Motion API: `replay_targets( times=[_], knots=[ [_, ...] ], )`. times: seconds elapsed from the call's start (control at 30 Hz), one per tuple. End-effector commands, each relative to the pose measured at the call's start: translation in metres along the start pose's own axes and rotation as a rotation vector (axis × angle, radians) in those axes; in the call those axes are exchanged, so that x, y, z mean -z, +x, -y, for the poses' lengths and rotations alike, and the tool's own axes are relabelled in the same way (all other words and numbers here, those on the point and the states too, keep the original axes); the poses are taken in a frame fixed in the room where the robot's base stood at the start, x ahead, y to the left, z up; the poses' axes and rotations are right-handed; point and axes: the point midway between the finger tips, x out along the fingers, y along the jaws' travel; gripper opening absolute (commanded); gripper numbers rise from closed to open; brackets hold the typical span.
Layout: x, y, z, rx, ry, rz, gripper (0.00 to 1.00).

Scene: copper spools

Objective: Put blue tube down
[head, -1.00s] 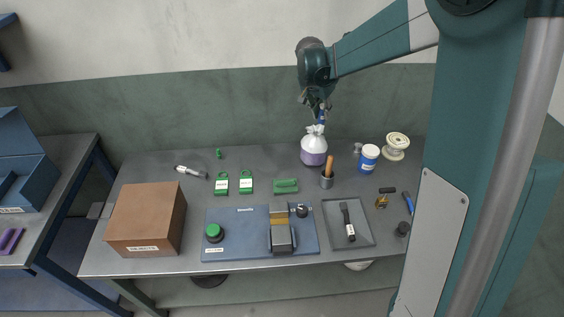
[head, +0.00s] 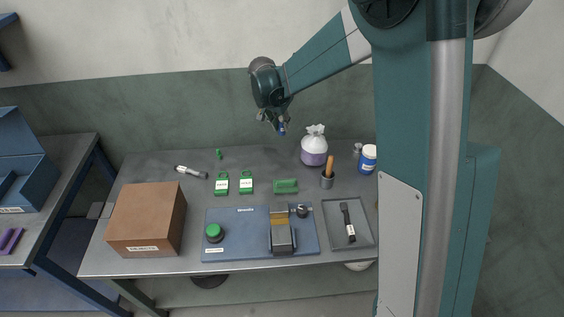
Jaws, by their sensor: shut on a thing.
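My gripper (head: 275,119) hangs in the air above the back of the workbench, in front of the green wall band. It is shut on the blue tube (head: 282,128), a small blue piece showing below the fingers. The tube is clear of the bench (head: 340,264) and of everything on it. Part of the tube is hidden by the fingers.
A tied bag with purple contents (head: 314,150) stands right of the gripper. Near it are a cup with an orange handle (head: 327,175) and a blue-white jar (head: 367,158). Green pieces (head: 285,186) lie mid-bench. A brown box (head: 146,220) stands left. The back-middle bench is clear.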

Motion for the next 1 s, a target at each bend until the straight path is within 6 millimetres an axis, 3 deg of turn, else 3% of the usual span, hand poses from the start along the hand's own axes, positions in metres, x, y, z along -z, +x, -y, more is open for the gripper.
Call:
replay_targets(
  times=[0.1,0.33,0.87,1.0],
  knots=[
    [-0.008,0.022,0.000,0.000,0.001,0.000,0.05],
    [-0.019,0.048,0.000,0.000,0.001,0.000,0.05],
    [-0.022,0.056,0.000,0.000,0.001,0.000,0.05],
    [-0.026,0.065,0.000,0.000,0.001,0.000,0.05]
  ],
)
